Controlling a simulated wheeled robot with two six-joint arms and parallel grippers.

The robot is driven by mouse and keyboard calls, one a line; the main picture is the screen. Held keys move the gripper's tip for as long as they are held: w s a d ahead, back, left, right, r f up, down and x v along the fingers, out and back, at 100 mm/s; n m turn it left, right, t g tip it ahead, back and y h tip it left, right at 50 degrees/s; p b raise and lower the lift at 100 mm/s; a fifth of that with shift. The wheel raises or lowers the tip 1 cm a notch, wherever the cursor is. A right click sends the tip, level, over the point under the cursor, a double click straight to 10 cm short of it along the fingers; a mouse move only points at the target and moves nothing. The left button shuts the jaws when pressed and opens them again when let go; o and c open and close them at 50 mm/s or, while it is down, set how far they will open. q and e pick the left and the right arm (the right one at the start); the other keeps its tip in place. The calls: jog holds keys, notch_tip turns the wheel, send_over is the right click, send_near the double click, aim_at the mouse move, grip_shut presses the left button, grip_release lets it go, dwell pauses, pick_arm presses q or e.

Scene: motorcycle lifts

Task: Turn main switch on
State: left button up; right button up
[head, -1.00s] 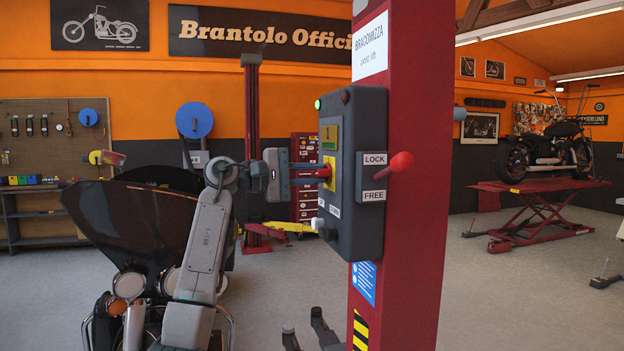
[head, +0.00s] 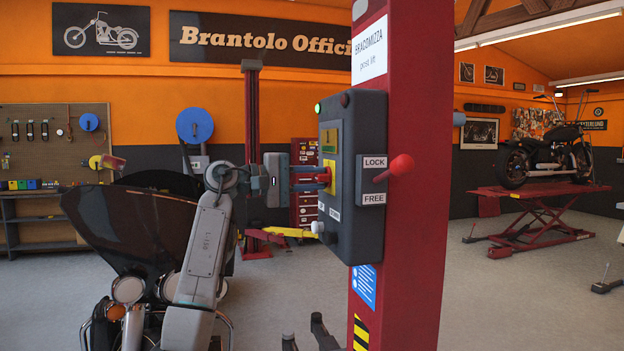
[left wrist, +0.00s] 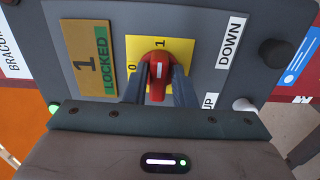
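The main switch is a red knob on a yellow plate (left wrist: 185,52) on the dark grey control box (head: 352,215) of the red post. The red knob (left wrist: 158,68) has a white mark that points toward the "1" in the left wrist view; the "0" is to its left. My left gripper (head: 316,178) is at the knob, with one finger on each side. In the left wrist view, narrow gaps show between the fingers (left wrist: 160,88) and the knob's grip, so it looks open around it. A green lamp (head: 318,108) is lit on the box. My right gripper is not seen.
A red-balled lever (head: 400,165) sticks out of the box's right side, by the LOCK and FREE labels. A motorcycle (head: 130,250) stands on the left behind my left arm. Another motorcycle is on a red lift (head: 530,195) at the right. Grey floor lies between.

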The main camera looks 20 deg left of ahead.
pick_arm(q)
jog(key=shift+o, duration=1.1)
